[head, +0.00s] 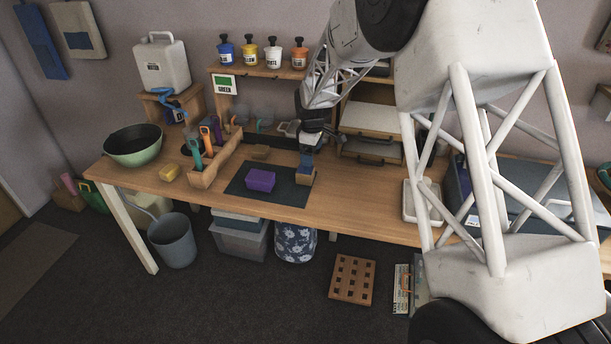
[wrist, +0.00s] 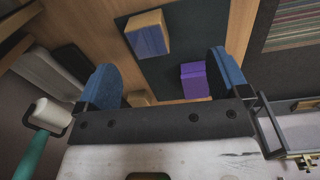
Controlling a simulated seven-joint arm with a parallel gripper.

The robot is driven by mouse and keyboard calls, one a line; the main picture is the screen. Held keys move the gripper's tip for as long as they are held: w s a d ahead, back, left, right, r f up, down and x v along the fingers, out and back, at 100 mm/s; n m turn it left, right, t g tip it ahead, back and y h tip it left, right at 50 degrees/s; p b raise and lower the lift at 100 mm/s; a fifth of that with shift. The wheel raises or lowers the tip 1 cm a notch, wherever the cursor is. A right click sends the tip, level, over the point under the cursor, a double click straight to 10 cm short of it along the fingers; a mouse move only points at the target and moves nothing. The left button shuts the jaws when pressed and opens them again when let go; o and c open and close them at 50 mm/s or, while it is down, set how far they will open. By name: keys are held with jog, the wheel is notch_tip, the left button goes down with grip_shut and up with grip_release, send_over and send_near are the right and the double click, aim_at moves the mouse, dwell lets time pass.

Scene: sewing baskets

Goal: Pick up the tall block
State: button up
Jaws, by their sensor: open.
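A tan block with a blue face (head: 305,177) stands at the right edge of the dark mat, just below my gripper (head: 308,143). In the wrist view this block (wrist: 147,36) lies beyond the fingertips. A purple block (head: 261,180) rests on the mat to its left; it also shows in the wrist view (wrist: 194,82), beside one finger. A plain tan block (head: 260,152) lies behind the mat. I cannot tell for certain which is the tall block. My gripper (wrist: 162,62) is open, with nothing held between its blue fingers.
The dark mat (head: 240,188) lies on the wooden table (head: 360,207). Drawers (head: 370,145) stand behind.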

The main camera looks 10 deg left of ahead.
jog(key=n, duration=0.1)
send_over(305, 169)
jog(key=f, duration=0.5)
jog(key=shift+d+f, duration=0.2)
jog(key=shift+d, duration=0.1)
jog(key=shift+f, duration=0.1)
jog(key=shift+f, duration=1.2)
jog(key=shift+f, duration=0.15)
jog(key=shift+s+a+f, duration=0.1)
jog(key=shift+a+f, duration=0.05)
jog(key=shift+f, duration=1.1)
jog(key=shift+a+f, duration=0.1)
jog(key=shift+f, duration=1.1)
jog(key=c, duration=1)
